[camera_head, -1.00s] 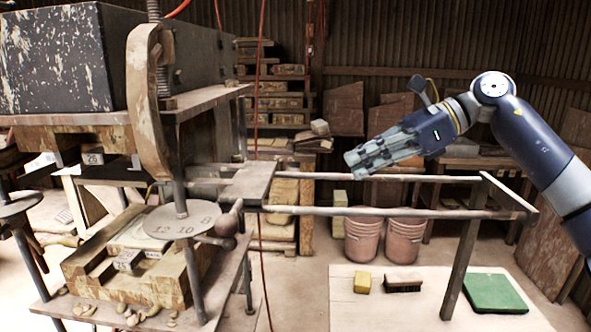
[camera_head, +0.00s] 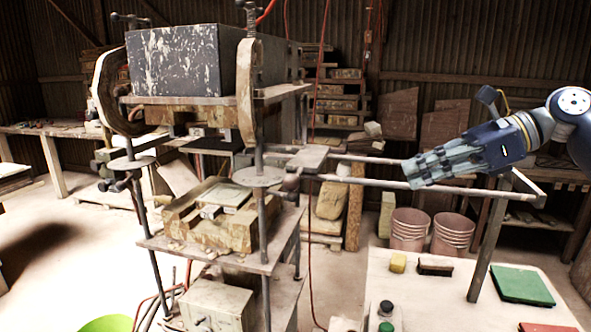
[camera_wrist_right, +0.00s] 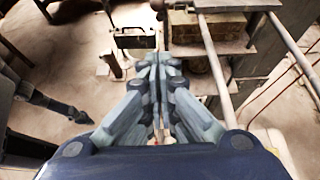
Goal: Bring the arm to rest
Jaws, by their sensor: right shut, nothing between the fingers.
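My right gripper (camera_head: 412,176) is shut and empty, with its arm coming in from the right edge of the head view. Its fingers point left, close to the rails (camera_head: 440,188) of the press. In the right wrist view the closed fingers (camera_wrist_right: 155,62) meet with nothing between them, and a rail (camera_wrist_right: 214,65) runs just to their right. The tile press (camera_head: 187,62), with its dark speckled block on top, stands at the left of the head view. My left gripper is not in view.
A white table (camera_head: 450,290) at lower right holds a yellow sponge (camera_head: 398,263), a brush (camera_head: 435,267) and a green board (camera_head: 522,284). Stacked pinkish buckets (camera_head: 408,229) stand behind it. A thin red cable (camera_head: 309,240) hangs beside the press. Floor at left is open.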

